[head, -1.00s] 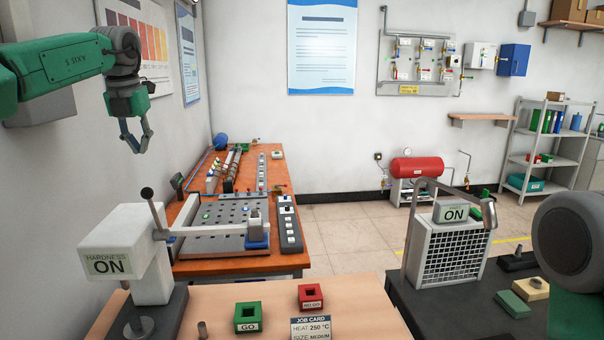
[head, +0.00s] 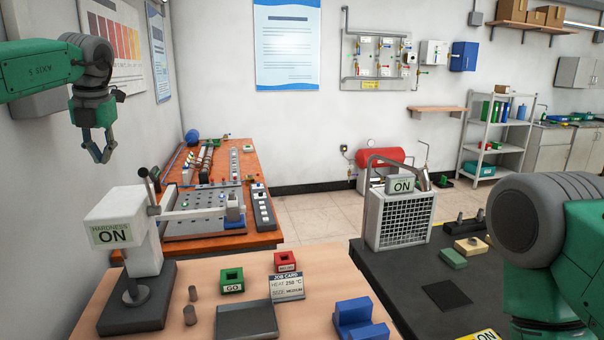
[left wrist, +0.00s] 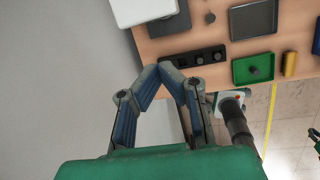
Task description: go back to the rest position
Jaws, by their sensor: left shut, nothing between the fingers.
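My left gripper (head: 104,155) hangs high at the upper left in the head view, pointing down in front of the grey wall. Its fingers are together and hold nothing. In the left wrist view the fingertips (left wrist: 163,72) meet, with bare wall and the bench edge beyond. My right arm (head: 570,250) fills the right edge of the head view; its gripper is out of the picture. The hardness tester (head: 125,230), marked ON, stands below my left gripper, well apart from it.
A wooden bench (head: 210,315) holds a green GO box (head: 231,281), a red box (head: 285,262), a job card (head: 287,286), a grey tray (head: 247,320) and a blue block (head: 358,318). The heater unit (head: 400,216) stands on a dark table (head: 400,270). Air around my left gripper is clear.

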